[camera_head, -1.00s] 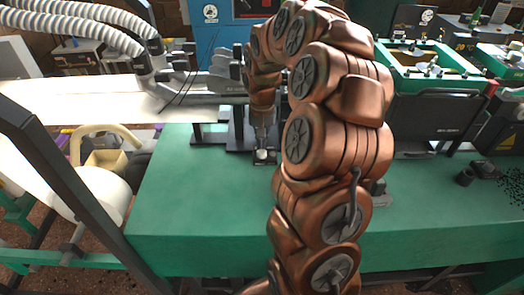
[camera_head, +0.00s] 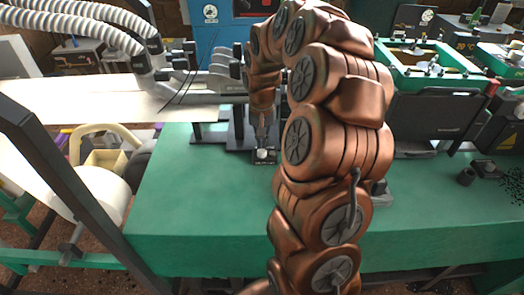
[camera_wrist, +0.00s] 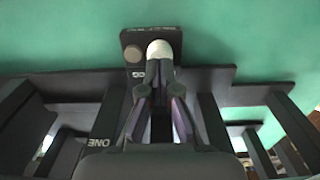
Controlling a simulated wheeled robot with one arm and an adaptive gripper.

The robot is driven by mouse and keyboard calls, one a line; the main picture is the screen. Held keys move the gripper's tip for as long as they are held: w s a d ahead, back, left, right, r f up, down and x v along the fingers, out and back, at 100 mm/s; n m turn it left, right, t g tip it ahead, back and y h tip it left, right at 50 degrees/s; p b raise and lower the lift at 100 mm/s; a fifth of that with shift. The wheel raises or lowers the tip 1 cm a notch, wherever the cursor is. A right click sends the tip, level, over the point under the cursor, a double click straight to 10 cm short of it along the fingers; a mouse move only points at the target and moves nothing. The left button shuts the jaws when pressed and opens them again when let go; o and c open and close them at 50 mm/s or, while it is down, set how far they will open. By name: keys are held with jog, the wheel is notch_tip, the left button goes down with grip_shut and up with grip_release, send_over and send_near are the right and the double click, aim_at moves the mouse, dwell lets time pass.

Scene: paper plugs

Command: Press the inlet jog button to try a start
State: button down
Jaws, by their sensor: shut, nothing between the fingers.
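A small black button box (camera_wrist: 144,38) stands on the green table, below my wrist in the head view. It carries a round white button (camera_wrist: 160,48) and a smaller brownish round knob (camera_wrist: 133,54) beside it. The lettering on the box is too small to read surely. The white button also shows in the head view (camera_head: 262,154). My gripper (camera_wrist: 159,68) is shut and empty, its fingertips pointing at the white button and very close to it. I cannot tell whether they touch it. In the head view my gripper (camera_head: 262,137) is just above the button.
Dark metal bars (camera_wrist: 75,86) lie close on both sides of my gripper. A green table (camera_head: 200,215) is clear in front. A white paper web (camera_head: 80,95) runs at the left.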

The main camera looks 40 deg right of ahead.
aim_at(262, 151)
jog(key=shift+f+b, duration=0.8)
jog(key=shift+f, duration=0.4)
dwell(0.5)
jog(key=shift+r, duration=0.1)
dwell(0.4)
jog(key=shift+r, duration=1.2)
jog(key=shift+r, duration=0.15)
jog(key=shift+r+p, duration=0.4)
jog(key=shift+r, duration=0.95)
